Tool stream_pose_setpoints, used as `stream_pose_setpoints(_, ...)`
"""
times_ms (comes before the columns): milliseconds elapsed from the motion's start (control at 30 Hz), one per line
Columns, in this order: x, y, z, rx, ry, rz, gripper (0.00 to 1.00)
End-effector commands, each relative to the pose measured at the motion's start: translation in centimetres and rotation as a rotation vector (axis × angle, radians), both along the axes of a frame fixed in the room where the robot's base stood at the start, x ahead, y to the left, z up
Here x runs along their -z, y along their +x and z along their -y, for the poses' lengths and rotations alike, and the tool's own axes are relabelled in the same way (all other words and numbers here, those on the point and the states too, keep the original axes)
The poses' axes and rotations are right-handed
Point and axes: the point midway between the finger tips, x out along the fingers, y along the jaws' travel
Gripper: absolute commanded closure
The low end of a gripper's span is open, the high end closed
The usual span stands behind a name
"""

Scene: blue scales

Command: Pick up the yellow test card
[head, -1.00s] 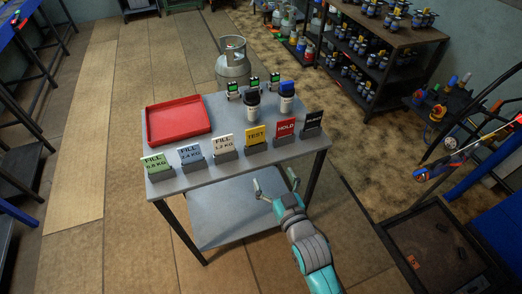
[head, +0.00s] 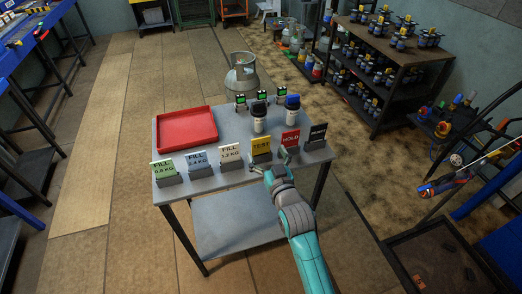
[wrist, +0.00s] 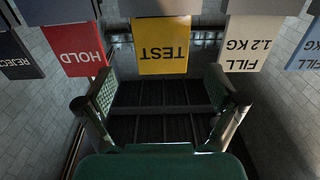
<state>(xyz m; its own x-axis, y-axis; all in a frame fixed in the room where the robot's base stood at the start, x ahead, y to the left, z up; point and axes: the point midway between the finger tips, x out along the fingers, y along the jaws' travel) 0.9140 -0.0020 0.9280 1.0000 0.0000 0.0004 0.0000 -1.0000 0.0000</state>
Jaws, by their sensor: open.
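The yellow test card (head: 261,144) stands upright in a dark grey holder at the front edge of the grey table. In the wrist view the yellow test card (wrist: 163,44) appears upside down, centred between my fingers at the top. My gripper (head: 269,164) is open and empty at the table's front edge, close in front of this card. In the wrist view my gripper's (wrist: 161,82) two fingers are spread wider than the card, and their tips appear just short of it. In the head view the gripper partly hides the card's holder.
The red HOLD card (head: 290,140) and black REJECT card (head: 317,132) stand right of it. White (head: 230,152), blue (head: 197,160) and green (head: 163,167) FILL cards stand left.

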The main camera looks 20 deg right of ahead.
Motion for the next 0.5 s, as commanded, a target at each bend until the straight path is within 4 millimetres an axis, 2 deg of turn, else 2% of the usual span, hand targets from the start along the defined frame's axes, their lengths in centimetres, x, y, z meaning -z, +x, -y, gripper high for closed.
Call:
stream_pose_setpoints(300,-0.2,3.9,-0.2,0.0,0.0,0.0,0.06)
stream_pose_setpoints(500,-0.1,4.9,-0.2,0.0,0.0,-0.001,0.06)
